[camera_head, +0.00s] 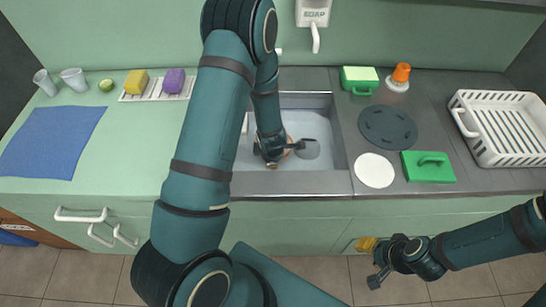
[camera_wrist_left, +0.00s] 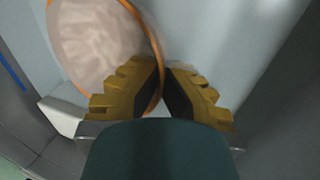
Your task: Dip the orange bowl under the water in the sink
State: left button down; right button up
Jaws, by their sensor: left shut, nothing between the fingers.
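The orange bowl (camera_wrist_left: 100,45) shows in the left wrist view as a pale round inside with a thin orange rim. It is in the sink (camera_head: 341,140), close beside my left gripper (camera_wrist_left: 163,68). That gripper's yellow fingers are closed together with nothing held. The rim runs right by the fingertips; I cannot tell whether they touch. In the head view my left gripper (camera_head: 285,150) is down inside the sink, and my arm and gripper hide most of the bowl. My right gripper (camera_head: 370,262) is low in front of the cabinets, away from the sink; its opening is unclear.
Sponges (camera_head: 173,80) and a blue cloth (camera_head: 50,140) lie left. A white dispenser (camera_head: 313,14) hangs behind.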

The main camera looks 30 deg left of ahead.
pick_arm(q)
jog(key=shift+w+a, duration=0.2)
jog(key=shift+w, duration=0.1)
dwell(0.4)
jog(key=shift+s+d, duration=0.25)
jog(key=shift+s, duration=0.1)
dwell(1.6)
jog(key=shift+w+a+r, duration=0.1)
jog(key=shift+w+a, duration=0.15)
jog(key=shift+w, duration=0.1)
dwell(0.3)
notch_tip(320, 180, up, 6)
jog(key=p, duration=0.5)
notch_tip(320, 180, up, 13)
jog(key=p, duration=1.1)
jog(key=shift+f+p, duration=0.2)
jog(key=shift+p, duration=0.1)
jog(key=shift+s, duration=0.1)
dwell(1.0)
